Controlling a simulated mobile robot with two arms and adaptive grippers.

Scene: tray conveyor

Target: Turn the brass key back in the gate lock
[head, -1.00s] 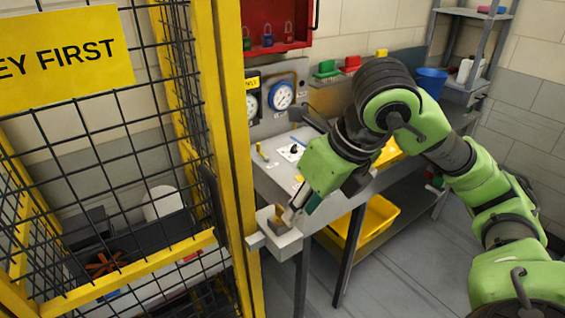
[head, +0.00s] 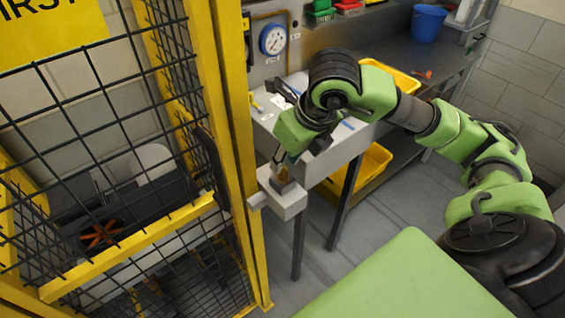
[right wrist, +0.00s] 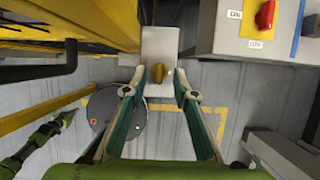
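The brass key (right wrist: 160,76) stands in the gate lock, a pale grey box (right wrist: 158,46) beside the yellow gate post. In the head view the lock (head: 288,204) sits at the post's right side, and the key (head: 283,176) shows small on top. My right gripper (right wrist: 160,82) is open, with a green finger on each side of the key and a visible gap on both sides. In the head view this gripper (head: 277,160) points down at the lock. Part of my left arm seems to show small in the right wrist view; its fingers are too small to read.
The yellow mesh gate (head: 110,130) fills the left. A grey bench (head: 320,165) stands close behind the lock. A red switch (right wrist: 266,15) on a panel lies right of the lock in the wrist view. A yellow bin (head: 365,172) is under the bench.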

